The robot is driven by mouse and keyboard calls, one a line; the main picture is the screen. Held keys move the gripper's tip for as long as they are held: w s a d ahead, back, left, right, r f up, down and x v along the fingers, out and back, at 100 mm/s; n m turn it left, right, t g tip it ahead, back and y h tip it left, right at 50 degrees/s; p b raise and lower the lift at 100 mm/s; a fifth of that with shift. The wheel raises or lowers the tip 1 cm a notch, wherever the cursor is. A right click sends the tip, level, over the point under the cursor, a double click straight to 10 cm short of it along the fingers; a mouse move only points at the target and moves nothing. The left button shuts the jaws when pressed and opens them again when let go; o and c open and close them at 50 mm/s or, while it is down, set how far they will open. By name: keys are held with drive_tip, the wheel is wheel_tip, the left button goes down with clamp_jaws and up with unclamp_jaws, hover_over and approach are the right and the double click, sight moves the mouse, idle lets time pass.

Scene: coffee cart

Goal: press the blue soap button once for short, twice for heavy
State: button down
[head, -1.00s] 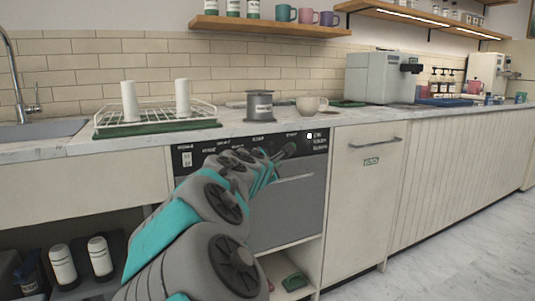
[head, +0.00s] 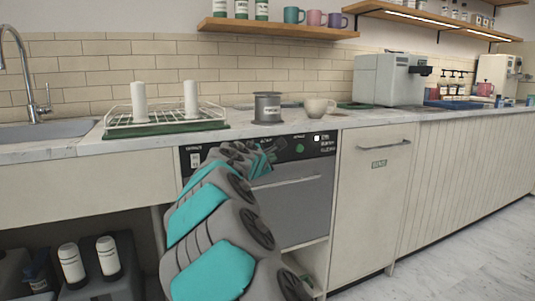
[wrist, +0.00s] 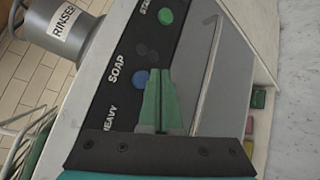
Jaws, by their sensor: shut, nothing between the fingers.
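The blue soap button (wrist: 141,77) sits on the black control panel (wrist: 128,45), beside the SOAP label, in the wrist view. A green button (wrist: 166,16) lies further along the panel and also shows in the head view (head: 300,148). A HEAVY label (wrist: 110,118) is on the other side. My gripper (wrist: 158,72) is shut and empty, its green fingers pointing along the panel just right of the blue button. I cannot tell whether the tips touch the panel. In the head view my gripper (head: 274,149) is in front of the panel, and the blue button is not discernible.
A long handle (head: 285,181) crosses the appliance front below the panel. A drying rack (head: 165,121) stands at left.

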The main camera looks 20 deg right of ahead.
drive_tip(key=shift+w, duration=0.55)
drive_tip(key=shift+w, duration=0.15)
idle(1.6)
drive_tip(key=shift+w+p, duration=0.25)
drive_tip(key=shift+p, duration=0.1)
drive_tip(key=shift+w, duration=0.5)
idle(0.8)
drive_tip(key=shift+s, duration=0.9)
drive_tip(key=shift+s, duration=0.1)
drive_tip(key=s, duration=0.5)
drive_tip(key=shift+p, duration=0.4)
